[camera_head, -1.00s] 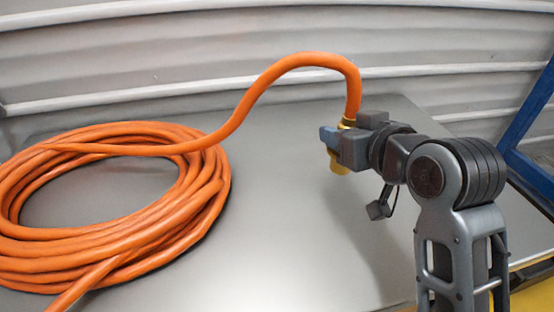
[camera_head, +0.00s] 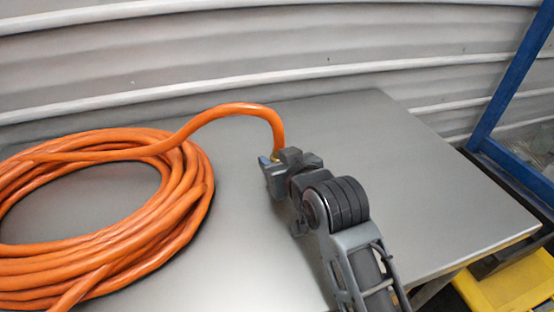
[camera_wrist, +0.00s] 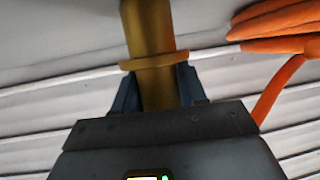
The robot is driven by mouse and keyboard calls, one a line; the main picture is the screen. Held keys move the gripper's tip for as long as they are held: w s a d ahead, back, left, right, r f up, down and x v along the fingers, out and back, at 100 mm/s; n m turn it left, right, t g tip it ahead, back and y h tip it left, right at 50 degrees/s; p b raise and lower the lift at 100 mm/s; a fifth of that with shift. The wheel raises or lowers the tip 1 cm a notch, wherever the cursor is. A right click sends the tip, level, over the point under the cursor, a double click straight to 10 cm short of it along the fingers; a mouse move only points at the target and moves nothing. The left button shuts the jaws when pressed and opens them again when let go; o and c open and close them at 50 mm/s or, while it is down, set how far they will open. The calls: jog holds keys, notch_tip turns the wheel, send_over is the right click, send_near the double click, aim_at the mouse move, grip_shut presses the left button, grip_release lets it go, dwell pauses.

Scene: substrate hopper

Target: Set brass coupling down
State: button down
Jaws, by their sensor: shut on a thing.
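The brass coupling (camera_wrist: 150,35) stands between the two fingers of my gripper (camera_wrist: 157,88) in the wrist view, with a raised collar just beyond them. In the head view my gripper (camera_head: 270,170) is low over the grey table, right of the hose coil, and hides most of the coupling; only a sliver of brass (camera_head: 276,158) shows. My gripper is shut on the coupling. The orange hose (camera_head: 236,108) arches from the coil down into the coupling's top. I cannot tell whether the coupling's lower end touches the table.
The coiled orange hose (camera_head: 195,205) covers the table's left side. The grey table (camera_head: 430,200) is bare to the right of my arm. A ribbed grey wall (camera_head: 270,50) stands behind. A blue frame (camera_head: 512,75) and a yellow bin (camera_head: 510,285) are beyond the right edge.

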jog(key=shift+f, duration=0.15)
jog(key=c, duration=0.6)
grip_release()
